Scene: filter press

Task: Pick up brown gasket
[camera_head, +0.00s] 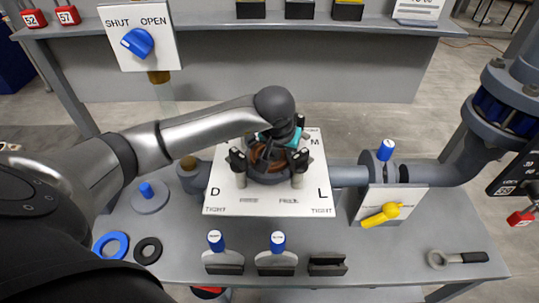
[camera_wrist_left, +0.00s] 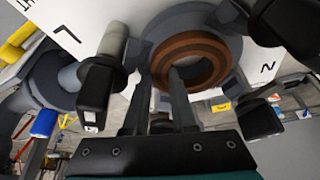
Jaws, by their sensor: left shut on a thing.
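The brown gasket (camera_head: 262,157) is a ring seated in the grey round housing in the middle of the white panel (camera_head: 232,203). In the left wrist view the gasket (camera_wrist_left: 208,57) shows as a brown ring with an open centre. My left gripper (camera_wrist_left: 160,78) is shut on the near side of its rim, one finger inside the hole and the other outside. In the head view my left gripper (camera_head: 273,147) is over the housing, partly hidden by its own wrist. My right gripper is in neither view.
Black-topped clamps (camera_head: 237,160) stand around the housing, close to my fingers. A blue ring (camera_head: 110,246) and a black ring (camera_head: 147,251) lie at the table's left. Blue-knobbed levers (camera_head: 215,241) stand in front, and a yellow-handled valve (camera_head: 381,215) is at right.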

